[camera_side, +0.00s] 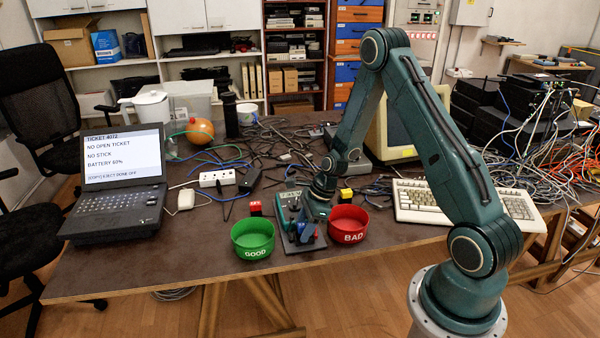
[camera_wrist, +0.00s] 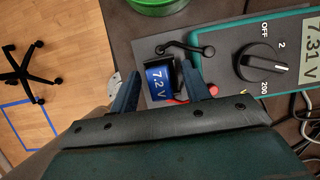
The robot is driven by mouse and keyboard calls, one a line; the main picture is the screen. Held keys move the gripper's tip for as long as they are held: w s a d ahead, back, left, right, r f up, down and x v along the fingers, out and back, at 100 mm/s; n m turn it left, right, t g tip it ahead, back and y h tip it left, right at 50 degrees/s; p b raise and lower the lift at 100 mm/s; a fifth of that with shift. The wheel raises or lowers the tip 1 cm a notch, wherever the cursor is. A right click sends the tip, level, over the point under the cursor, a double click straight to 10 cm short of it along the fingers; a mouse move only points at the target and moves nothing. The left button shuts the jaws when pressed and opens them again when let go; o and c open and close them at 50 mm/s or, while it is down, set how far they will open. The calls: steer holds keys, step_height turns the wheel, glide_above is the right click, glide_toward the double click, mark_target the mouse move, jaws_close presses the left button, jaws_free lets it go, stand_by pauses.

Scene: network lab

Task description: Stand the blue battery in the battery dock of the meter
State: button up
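The blue battery (camera_wrist: 160,79), labelled 7.2 V, stands at a black holder on the grey base plate beside the meter (camera_wrist: 247,62). A black lead lies just beyond it. The green meter has a dial, and its display reads 7.31 V. My gripper (camera_wrist: 163,76) has its two fingers spread on either side of the battery, with a visible gap at each side. In the side view my gripper (camera_side: 304,228) is low over the front of the meter (camera_side: 285,205) and partly hides the battery and dock. How deep the battery sits is hidden.
A green GOOD bowl (camera_side: 253,239) stands left of the meter and a red BAD bowl (camera_side: 348,225) right. A red block (camera_side: 255,208) and a yellow block (camera_side: 346,195) lie behind them. A laptop (camera_side: 120,185) is at left, a keyboard (camera_side: 420,203) at right; cables clutter the back.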

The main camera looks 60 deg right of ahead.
steer(key=shift+r, duration=0.1)
steer(key=v, duration=1.3)
steer(key=shift+r, duration=0.3)
steer(key=shift+s, duration=0.15)
stand_by(0.3)
steer(key=s+a+r+n+h, duration=0.1)
steer(key=s+a+r+n, duration=0.1)
steer(key=a+r+n, duration=0.35)
steer(key=s+a+r+n+h, duration=0.1)
steer(key=s+a+r+n, duration=0.25)
steer(key=r+n, duration=0.35)
steer(key=s+a+r+n+t, duration=0.1)
steer(key=s+a+r+n, duration=0.2)
steer(key=s+n, duration=0.3)
steer(key=s+a+r+n+t+h, duration=0.1)
steer(key=s+a+r+n, duration=0.3)
steer(key=s+n, duration=0.3)
steer(key=shift+r+n, duration=0.25)
steer(key=shift+n, duration=0.5)
